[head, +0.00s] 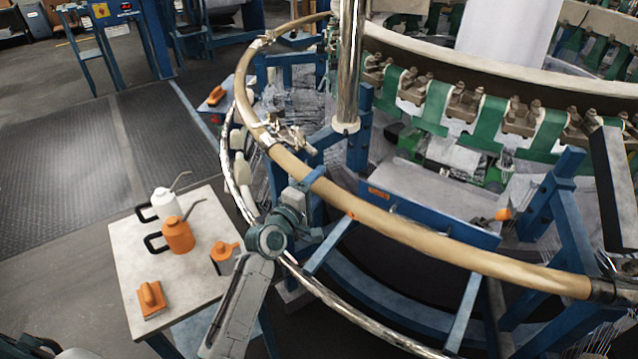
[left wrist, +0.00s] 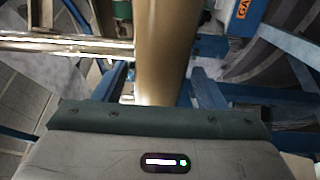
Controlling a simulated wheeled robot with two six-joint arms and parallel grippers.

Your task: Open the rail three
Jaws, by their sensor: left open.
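The tan curved rail (head: 400,228) runs around the front of the circular loom, from the back left to a dark joint at the right. I cannot tell from any marking which rail number it is. My left gripper (head: 311,180) is at the near left stretch of this rail, coming from its outer side. In the left wrist view the rail (left wrist: 162,45) runs away from the gripper's front edge, with a dark blue finger shape on each side of it. The jaws are open; contact with the rail cannot be told. My right gripper is not in view.
A metal clamp (head: 287,136) sits on the rail beyond my gripper. A chrome post (head: 348,65) stands behind. A small table (head: 125,250) at the left holds a white can (head: 167,204), an orange can (head: 178,236) and other orange items. Blue frame bars lie below the rail.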

